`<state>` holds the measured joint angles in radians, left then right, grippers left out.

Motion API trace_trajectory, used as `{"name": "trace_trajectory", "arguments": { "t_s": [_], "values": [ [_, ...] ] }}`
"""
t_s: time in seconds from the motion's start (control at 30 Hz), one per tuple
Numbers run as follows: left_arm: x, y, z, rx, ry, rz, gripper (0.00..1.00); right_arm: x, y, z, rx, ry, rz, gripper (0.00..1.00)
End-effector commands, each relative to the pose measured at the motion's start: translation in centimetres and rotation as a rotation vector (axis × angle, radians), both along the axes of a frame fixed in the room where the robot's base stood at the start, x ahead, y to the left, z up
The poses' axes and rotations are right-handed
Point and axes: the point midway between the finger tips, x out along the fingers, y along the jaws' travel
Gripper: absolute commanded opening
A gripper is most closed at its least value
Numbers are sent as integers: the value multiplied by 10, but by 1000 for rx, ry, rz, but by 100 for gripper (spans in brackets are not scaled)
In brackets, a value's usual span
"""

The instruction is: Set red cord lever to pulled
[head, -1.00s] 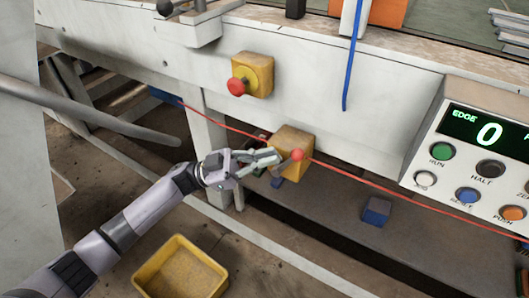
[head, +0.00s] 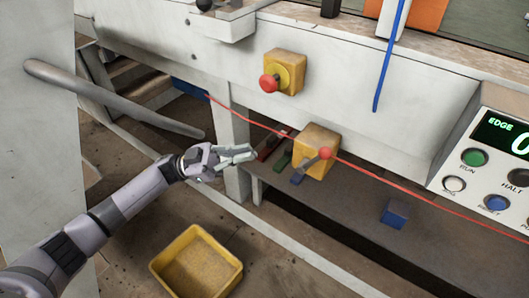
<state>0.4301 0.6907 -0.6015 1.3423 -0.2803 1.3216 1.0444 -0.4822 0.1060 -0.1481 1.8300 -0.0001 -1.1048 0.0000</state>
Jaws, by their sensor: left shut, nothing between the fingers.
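The red cord (head: 400,186) runs across the front of the white machine, from upper left to lower right. It passes at the yellow switch box (head: 316,150). My left gripper (head: 252,153) is shut and empty, to the left of the box and apart from the lever. My right gripper is not in view.
A red emergency button (head: 268,83) on a yellow box sits above. A control panel (head: 492,160) is at right. A yellow bin (head: 197,264) stands on the floor below. A grey bar (head: 110,98) juts out at left. A blue block (head: 394,213) lies on the low shelf.

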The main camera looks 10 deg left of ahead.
Motion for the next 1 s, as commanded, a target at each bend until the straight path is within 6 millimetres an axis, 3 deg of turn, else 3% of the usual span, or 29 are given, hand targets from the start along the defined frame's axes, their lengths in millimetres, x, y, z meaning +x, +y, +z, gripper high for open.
{"name": "trace_trajectory", "arguments": {
  "t_s": [0.2, 0.77, 0.87, 1.0],
  "values": [
    [-1, 17, -6, -1, 0, 0, 0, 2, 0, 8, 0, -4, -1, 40],
    [0, 17, -7, -3, 1, 5, 0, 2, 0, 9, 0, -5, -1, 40],
    [6, 11, -12, -11, 14, 57, 0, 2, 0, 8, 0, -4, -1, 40],
    [30, -4, -31, -30, 70, 253, 0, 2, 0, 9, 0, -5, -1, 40]
  ]
}}
